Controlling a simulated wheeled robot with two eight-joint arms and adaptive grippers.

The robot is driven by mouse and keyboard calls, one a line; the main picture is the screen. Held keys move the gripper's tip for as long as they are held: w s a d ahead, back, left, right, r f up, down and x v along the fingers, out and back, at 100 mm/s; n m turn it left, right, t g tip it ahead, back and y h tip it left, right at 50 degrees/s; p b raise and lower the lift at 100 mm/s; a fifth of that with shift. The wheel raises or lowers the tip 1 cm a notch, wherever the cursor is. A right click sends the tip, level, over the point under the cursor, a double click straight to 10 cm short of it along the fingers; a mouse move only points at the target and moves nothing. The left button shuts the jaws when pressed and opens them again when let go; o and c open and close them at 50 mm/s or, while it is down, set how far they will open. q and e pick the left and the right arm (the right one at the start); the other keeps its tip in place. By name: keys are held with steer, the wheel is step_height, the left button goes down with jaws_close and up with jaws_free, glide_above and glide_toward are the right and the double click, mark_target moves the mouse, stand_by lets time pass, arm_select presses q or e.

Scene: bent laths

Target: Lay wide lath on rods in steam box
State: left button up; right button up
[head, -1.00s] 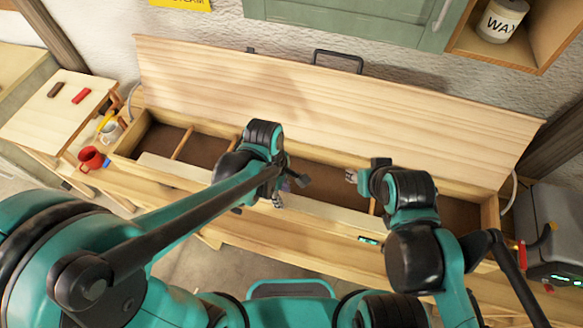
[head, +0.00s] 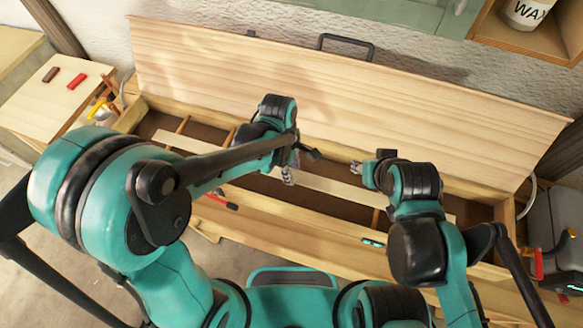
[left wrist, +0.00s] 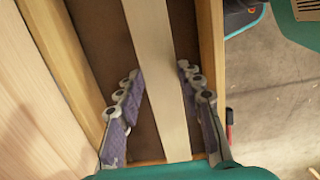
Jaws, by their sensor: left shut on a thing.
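The wide lath (head: 325,186) is a long pale strip lying lengthwise over the opening of the steam box (head: 280,228). In the left wrist view, the lath (left wrist: 153,45) runs between the fingers of my left gripper (left wrist: 160,78), above the dark box floor. My left gripper (head: 288,174) is shut on the lath near its middle; its arm hides part of it. Crosswise rods (head: 183,125) show in the box. I cannot tell whether the lath touches them. My right gripper (head: 357,168) is beside the lath, toward the box's back; its finger opening is unclear.
The raised wooden lid (head: 340,95) stands along the back of the box. A side table (head: 45,105) with a brown and a red block is at the left. A grey machine (head: 555,225) stands at the right. A red-handled tool (head: 222,200) lies at the front edge.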

arm_select(q)
steer(key=shift+f+b, duration=2.25)
steer(key=shift+f, duration=0.9)
arm_select(e)
steer(key=shift+f, duration=2.55)
arm_select(q)
steer(key=shift+f+b, duration=0.3)
arm_select(e)
steer(key=shift+f, duration=0.3)
arm_select(q)
steer(key=o, duration=1.5)
steer(key=shift+r, duration=0.15)
arm_select(e)
steer(key=shift+r, duration=0.15)
arm_select(q)
steer(key=shift+a+r+p, duration=0.2)
steer(key=shift+r+p, duration=0.95)
steer(key=shift+r, duration=0.3)
steer(key=shift+a+r+p, duration=0.15)
steer(key=shift+r+p, duration=1)
steer(key=shift+r, duration=0.3)
arm_select(e)
step_height(320, 180, up, 4)
steer(key=shift+r, duration=0.15)
steer(key=shift+r, duration=0.1)
arm_select(q)
step_height(320, 180, up, 7)
steer(key=p, duration=0.5)
arm_select(e)
step_height(320, 180, up, 5)
